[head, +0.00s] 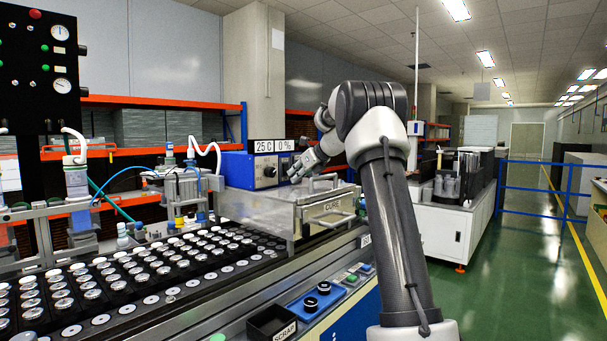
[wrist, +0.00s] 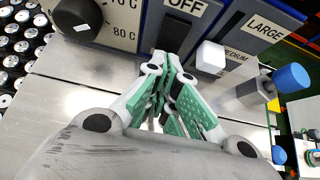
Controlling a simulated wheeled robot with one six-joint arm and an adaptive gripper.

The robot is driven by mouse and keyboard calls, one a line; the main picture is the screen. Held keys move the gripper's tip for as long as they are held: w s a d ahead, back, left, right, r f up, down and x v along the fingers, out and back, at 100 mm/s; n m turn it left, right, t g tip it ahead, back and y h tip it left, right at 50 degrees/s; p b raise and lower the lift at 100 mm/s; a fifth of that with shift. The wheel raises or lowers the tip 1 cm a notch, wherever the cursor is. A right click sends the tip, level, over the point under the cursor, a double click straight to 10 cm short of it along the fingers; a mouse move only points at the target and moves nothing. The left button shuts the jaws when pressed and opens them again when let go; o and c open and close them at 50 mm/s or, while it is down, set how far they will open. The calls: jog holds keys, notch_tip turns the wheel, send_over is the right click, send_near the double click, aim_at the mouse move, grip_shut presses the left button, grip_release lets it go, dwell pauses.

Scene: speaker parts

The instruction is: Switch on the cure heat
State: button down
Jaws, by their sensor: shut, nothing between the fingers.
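The blue control box (head: 240,172) stands on the cure station, with a display (head: 274,146) reading 25 C and 0 %. Its front shows close up in the wrist view, with a dark dial (wrist: 78,18) beside temperature marks ending at 80 C and an OFF label (wrist: 184,8). My gripper (head: 297,177) is in front of the box. In the wrist view my gripper (wrist: 170,62) is shut and empty, its fingertips just below the OFF label. The fingers hide the panel there, so I cannot tell the switch's position or whether they touch it.
A white knob (wrist: 210,57) sits right of my fingertips, near MEDIUM and LARGE labels. A blue-capped lever (wrist: 290,78) sticks out farther right. A tray of several speaker parts (head: 150,275) fills the left.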

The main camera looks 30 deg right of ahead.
jog(key=shift+w+a, duration=0.15)
jog(key=shift+w, duration=0.05)
jog(key=shift+w+a+f, duration=0.1)
jog(key=shift+w, duration=0.15)
dwell(0.4)
jog(key=shift+r, duration=0.95)
jog(key=shift+f, duration=0.1)
